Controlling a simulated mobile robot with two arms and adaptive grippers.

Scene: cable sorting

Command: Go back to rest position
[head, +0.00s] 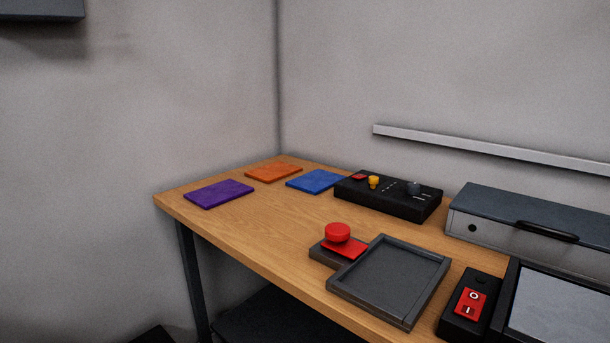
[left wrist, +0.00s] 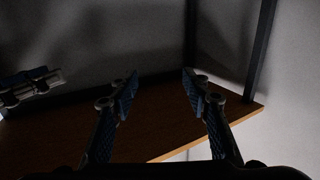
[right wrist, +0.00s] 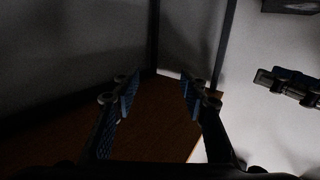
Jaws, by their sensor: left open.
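My left gripper (left wrist: 160,83) is open in the left wrist view, with its two blue-padded fingers apart and nothing between them. My right gripper (right wrist: 160,83) is open and empty in the right wrist view, with its fingers spread the same way. Both wrist views are dark and show a brown wooden surface beyond the fingers, with no object held. Another gripper part shows at the left edge of the left wrist view and at the right edge of the right wrist view. Neither gripper shows in the head view.
The wooden table (head: 255,222) holds purple (head: 219,193), orange (head: 273,171) and blue (head: 315,181) mats, a black control box (head: 388,200), a red button (head: 338,233), a grey tray (head: 388,280), a red switch (head: 470,303) and a grey case (head: 530,222). The table's left front is clear.

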